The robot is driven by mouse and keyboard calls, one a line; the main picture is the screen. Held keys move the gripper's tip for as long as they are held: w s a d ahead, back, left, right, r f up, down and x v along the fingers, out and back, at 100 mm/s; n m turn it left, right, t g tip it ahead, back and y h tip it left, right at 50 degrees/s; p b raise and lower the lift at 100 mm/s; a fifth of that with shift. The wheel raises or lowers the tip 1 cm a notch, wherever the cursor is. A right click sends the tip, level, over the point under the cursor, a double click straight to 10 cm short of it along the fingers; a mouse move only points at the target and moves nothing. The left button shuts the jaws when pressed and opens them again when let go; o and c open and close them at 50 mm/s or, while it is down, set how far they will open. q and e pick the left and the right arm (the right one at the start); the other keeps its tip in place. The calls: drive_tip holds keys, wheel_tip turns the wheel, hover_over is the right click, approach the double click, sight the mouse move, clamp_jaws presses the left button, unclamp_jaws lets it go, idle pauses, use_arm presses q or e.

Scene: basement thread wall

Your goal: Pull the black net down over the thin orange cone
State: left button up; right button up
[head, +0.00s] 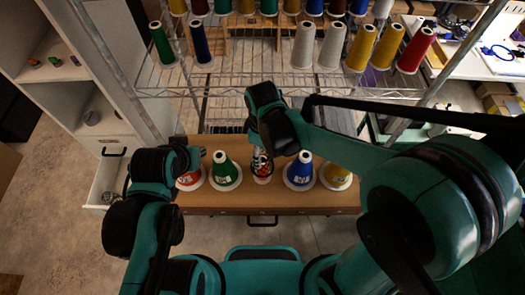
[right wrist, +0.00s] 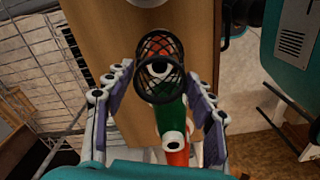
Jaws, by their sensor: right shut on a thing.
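The thin orange cone (head: 263,179) stands in the middle of the row on the wooden table, under my right gripper (head: 262,155). Its upper part is mostly hidden by the black net and the gripper. The black net (right wrist: 148,88) is an open mesh tube between the fingers of my right gripper (right wrist: 159,72) in the right wrist view. The pale cone tip and some orange show inside the net, so the net is around the cone's top. How far down it reaches is unclear. My left arm's end (head: 186,157) is near the red-orange cone, its fingers not clear.
A green cone (head: 224,172) stands left of the orange cone, a blue cone (head: 299,172) and a yellow cone (head: 337,176) right of it. A red-orange cone (head: 190,181) is at the far left. A wire rack (head: 240,82) with several spools stands behind the table.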

drive_tip(key=shift+f, duration=0.15)
drive_tip(key=shift+f+b, duration=2.55)
drive_tip(key=shift+f, duration=0.2)
drive_tip(key=o, duration=0.8)
drive_tip(key=shift+o, duration=0.2)
drive_tip(key=shift+r, duration=0.1)
